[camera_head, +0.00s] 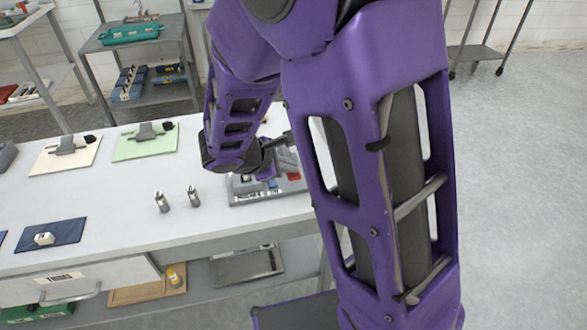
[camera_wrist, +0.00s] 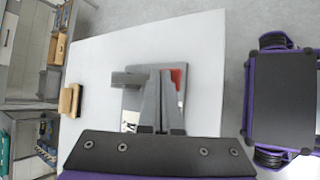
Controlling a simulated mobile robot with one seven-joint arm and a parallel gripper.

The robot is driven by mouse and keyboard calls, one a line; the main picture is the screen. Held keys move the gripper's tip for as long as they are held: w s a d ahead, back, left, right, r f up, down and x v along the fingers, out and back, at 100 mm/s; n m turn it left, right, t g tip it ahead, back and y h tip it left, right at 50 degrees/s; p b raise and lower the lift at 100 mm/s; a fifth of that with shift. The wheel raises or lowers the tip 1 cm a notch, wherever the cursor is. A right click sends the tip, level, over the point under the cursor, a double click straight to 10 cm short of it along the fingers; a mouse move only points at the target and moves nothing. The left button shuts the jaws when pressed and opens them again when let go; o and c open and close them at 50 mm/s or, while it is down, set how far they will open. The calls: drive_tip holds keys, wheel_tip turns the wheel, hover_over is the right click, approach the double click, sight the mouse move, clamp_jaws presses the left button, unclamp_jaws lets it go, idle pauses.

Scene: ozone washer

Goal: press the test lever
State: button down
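A grey test device with a red part (camera_wrist: 178,78) sits on the white table, under my gripper in the wrist view. In the head view its grey base (camera_head: 240,198) shows near the table's right end, with red and blue parts, partly covered by my arm. A grey bar (camera_wrist: 127,79) sticks out on its left in the wrist view; I cannot tell whether this is the test lever. My gripper (camera_wrist: 160,72) points down over the device, its fingertips close together with nothing seen between them. In the head view my gripper (camera_head: 266,174) is mostly hidden; contact with the device is unclear.
Two small metal cylinders (camera_head: 178,200) stand left of the device. A green board (camera_head: 146,142), a cream board (camera_head: 66,153) and a dark blue mat (camera_head: 50,236) lie further left. A shelf rack (camera_head: 135,45) stands behind. The table's front middle is clear.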

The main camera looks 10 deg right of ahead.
drive_tip(key=shift+r, duration=0.65)
drive_tip(key=shift+r+p, duration=0.1)
drive_tip(key=shift+p, duration=0.25)
wheel_tip(320, 180, up, 5)
drive_tip(key=p, duration=0.3)
drive_tip(key=shift+p, duration=0.3)
